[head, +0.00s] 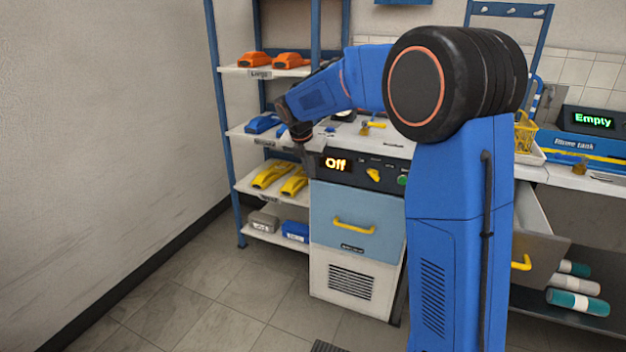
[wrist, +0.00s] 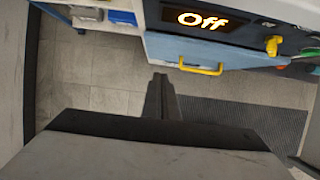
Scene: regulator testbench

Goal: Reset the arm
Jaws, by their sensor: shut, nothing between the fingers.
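My arm reaches forward and left in the head view, with its wrist bent downward in front of the shelf. My gripper (wrist: 160,90) is shut and empty in the wrist view, its fingers together over the tiled floor. In the head view the gripper end is small and partly hidden against the shelf, near the test bench (head: 355,272). The bench's display (head: 336,164) reads "Off", and it also shows in the wrist view (wrist: 203,20). The gripper is apart from the bench's blue drawer (wrist: 215,50).
A blue-framed shelf (head: 228,130) holds orange, blue and yellow parts at the left. A drawer (head: 535,245) stands open at the right, near several cylinders (head: 578,302). A display (head: 592,120) reads "Empty" above the blue home tank (head: 590,146). The left floor (head: 210,300) is clear.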

